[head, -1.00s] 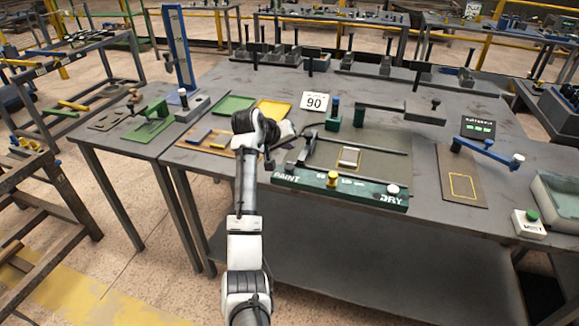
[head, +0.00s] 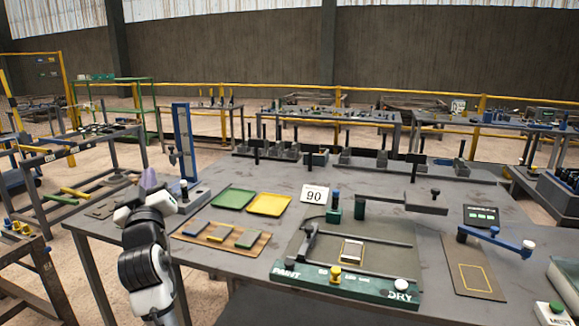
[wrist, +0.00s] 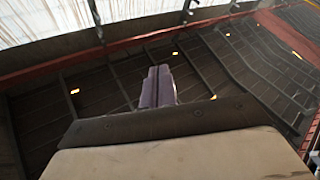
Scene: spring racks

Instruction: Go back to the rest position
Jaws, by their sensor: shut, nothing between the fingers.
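My gripper (wrist: 158,86) shows in the wrist view with its two fingers pressed together, pointing up at the dark roof and its beams, with nothing between them. In the head view my arm stands at the lower left, in front of the left part of the grey table (head: 300,258). The gripper end (head: 148,182) is raised there near the blue upright post (head: 183,140), apart from the table top as far as I can tell. The fingertips are small and partly hidden by my wrist.
A wooden board (head: 192,232) with several coloured bars lies right of my arm. Green (head: 232,197) and yellow (head: 269,204) trays lie behind it. The green PAINT/DRY fixture (head: 318,279) is at the front middle. A sign reading 90 (head: 314,195) stands behind it.

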